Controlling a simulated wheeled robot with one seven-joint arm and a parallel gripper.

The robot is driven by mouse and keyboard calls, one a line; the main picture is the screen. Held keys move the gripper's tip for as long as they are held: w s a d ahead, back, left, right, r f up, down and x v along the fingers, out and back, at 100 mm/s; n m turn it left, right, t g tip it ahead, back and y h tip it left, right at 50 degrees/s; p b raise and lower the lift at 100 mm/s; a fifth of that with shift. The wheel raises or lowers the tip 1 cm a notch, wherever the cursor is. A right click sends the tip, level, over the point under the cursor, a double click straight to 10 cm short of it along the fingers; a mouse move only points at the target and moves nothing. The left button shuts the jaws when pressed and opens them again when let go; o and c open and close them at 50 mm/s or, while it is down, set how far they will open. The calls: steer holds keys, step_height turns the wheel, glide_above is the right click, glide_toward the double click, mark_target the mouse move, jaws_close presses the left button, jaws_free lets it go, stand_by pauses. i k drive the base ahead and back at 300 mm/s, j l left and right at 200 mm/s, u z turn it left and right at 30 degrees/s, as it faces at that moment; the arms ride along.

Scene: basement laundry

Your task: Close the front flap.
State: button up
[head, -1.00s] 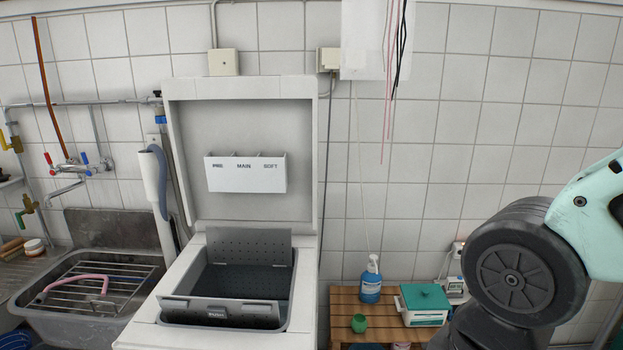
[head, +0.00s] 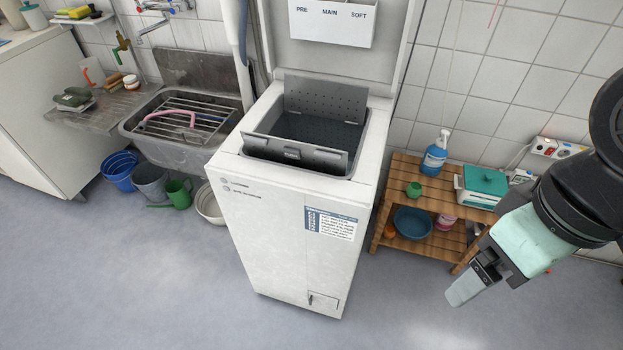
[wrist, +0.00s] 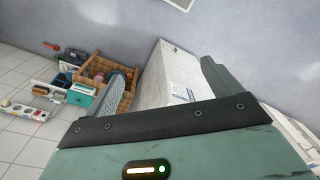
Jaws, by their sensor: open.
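The white top-loading washer (head: 280,225) stands with its lid (head: 390,55) raised. In its top opening, the grey front flap (head: 294,152) stands tilted up along the near edge, with a small latch at its middle. The perforated back flap (head: 325,101) stands up at the far side, with the dark drum interior between them. My gripper (head: 465,288) is to the right of the washer, pointing down and left, apart from both flaps. In the wrist view its two fingers (wrist: 165,85) are spread and empty, with the washer's side beyond. I cannot make out the front flap there.
A wooden slatted shelf (head: 445,204) with a blue bottle (head: 435,152), a teal-lidded box (head: 480,187) and a blue bowl (head: 412,222) stands right of the washer. A steel sink (head: 185,127) and several buckets are at left. The floor in front is clear.

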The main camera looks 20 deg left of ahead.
mark_target(325, 161)
steer(key=i+j+u, duration=0.1)
steer(key=u, duration=0.3)
steer(key=i+j+u, duration=0.15)
steer(key=u, duration=0.2)
steer(key=i+j+u, duration=0.1)
steer(key=u, duration=0.3)
steer(key=i+j, duration=0.05)
steer(key=j, duration=0.05)
